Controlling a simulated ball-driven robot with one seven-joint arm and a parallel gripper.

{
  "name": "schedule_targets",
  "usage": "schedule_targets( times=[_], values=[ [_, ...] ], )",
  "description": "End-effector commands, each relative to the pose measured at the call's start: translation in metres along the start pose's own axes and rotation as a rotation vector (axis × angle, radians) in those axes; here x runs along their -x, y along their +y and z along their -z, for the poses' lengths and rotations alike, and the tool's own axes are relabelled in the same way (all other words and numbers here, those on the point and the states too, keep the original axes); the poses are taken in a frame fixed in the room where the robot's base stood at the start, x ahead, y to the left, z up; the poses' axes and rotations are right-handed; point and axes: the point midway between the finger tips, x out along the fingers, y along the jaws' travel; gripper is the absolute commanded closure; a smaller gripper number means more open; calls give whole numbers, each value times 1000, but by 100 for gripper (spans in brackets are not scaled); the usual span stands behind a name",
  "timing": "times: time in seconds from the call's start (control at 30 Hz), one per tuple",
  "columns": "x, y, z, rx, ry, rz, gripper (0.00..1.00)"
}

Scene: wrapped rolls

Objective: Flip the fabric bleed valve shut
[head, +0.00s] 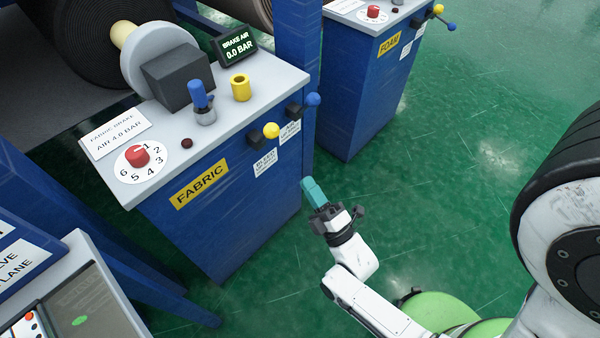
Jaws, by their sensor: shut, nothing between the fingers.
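The FABRIC cabinet (235,195) is a blue box with a grey top. On its front upper edge is a valve with a black body (256,140) and a yellow ball handle (271,130); a small white label (265,163) below it seems to read BLEED. To its right is a second valve with a blue ball handle (313,99). The yellow handle sticks out from its body; whether that is open or shut I cannot tell. My gripper (312,190), with teal fingers, is shut and empty, below and right of both handles, apart from them.
On the cabinet top stand a red dial (138,155), a blue-handled part (202,102), a yellow cup (240,87) and a display (236,46) reading BRAKE AIR 0.0 BAR. A FOAM cabinet (365,85) stands behind. Green floor (470,130) is clear to the right.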

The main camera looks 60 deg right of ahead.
Motion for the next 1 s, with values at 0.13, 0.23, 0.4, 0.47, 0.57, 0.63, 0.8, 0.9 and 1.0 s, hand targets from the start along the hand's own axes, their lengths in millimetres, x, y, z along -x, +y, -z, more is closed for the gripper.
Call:
schedule_targets(
  times=[0.13, 0.23, 0.4, 0.47, 0.57, 0.63, 0.8, 0.9, 1.0],
  values=[
    [18, 0, 0, 0, -1, 2, 100],
    [23, 1, 0, -1, -1, 0, 100],
    [24, 2, 0, -1, 0, 0, 100],
    [24, 2, 0, -1, 0, 0, 100],
    [24, 2, 0, -1, 0, 0, 100],
    [24, 2, 0, -1, 0, 0, 100],
    [24, 2, 0, -1, 0, 0, 100],
    [24, 2, 0, -1, 0, 0, 100],
    [19, 0, 2, -23, 6, 25, 100]
  ],
)
